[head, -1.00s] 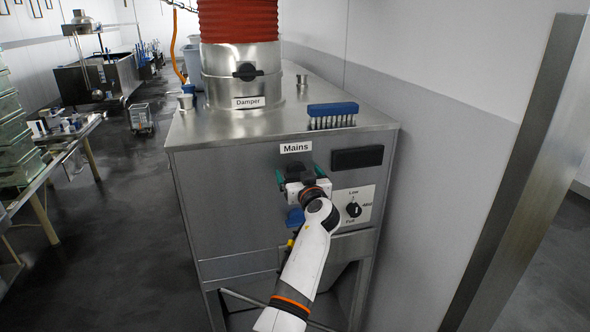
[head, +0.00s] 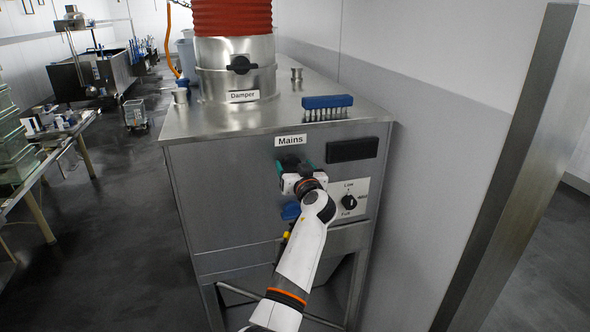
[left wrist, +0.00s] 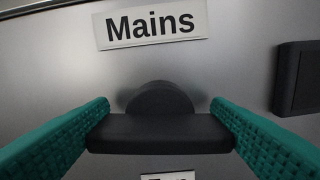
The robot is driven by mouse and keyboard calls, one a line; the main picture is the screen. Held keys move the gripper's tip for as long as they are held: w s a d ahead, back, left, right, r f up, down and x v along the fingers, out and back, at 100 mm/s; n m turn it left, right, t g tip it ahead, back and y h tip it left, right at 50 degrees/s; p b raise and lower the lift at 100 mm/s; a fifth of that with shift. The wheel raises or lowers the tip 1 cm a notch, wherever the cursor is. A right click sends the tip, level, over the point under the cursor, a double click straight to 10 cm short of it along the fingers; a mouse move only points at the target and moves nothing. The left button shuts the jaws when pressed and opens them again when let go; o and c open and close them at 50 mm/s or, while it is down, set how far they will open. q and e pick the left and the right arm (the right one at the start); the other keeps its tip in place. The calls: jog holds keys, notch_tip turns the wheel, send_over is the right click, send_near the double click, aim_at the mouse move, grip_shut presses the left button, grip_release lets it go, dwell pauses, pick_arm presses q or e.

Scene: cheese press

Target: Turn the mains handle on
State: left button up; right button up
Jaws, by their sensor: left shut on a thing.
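The mains handle (left wrist: 160,133) is a black bar with a round hub behind it, on the grey metal front panel below the "Mains" label (head: 290,140). In the left wrist view the bar lies level across the picture, under the label. My left gripper (head: 294,165) is at the panel below that label, its green finger pads (left wrist: 160,125) on either side of the bar, touching its two ends. It is shut on the handle. In the head view my gripper and wrist hide most of the handle. My right gripper is in neither view.
A Low/Mid/Full knob (head: 349,202) is right of my wrist. A black box (head: 352,149) is right of the handle, and a blue brush (head: 327,107) lies on the cabinet top (head: 220,122). A blue item (head: 291,211) shows beside my arm. A wall closes off the right.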

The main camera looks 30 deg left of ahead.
pick_arm(q)
jog(key=shift+f+m+b, duration=0.1)
jog(key=shift+m+b, duration=0.25)
jog(key=shift+m, duration=1.35)
jog(key=shift+w+m+b, duration=0.1)
jog(key=shift+m+b, duration=0.25)
jog(key=shift+m, duration=0.55)
jog(key=m, duration=0.2)
jog(key=shift+m, duration=0.4)
jog(key=m+p, duration=0.1)
jog(key=m, duration=0.2)
jog(key=shift+w+d+m, duration=0.1)
jog(key=shift+m, duration=0.2)
jog(key=m+p, duration=0.2)
jog(key=m, duration=0.2)
jog(key=shift+m, duration=0.4)
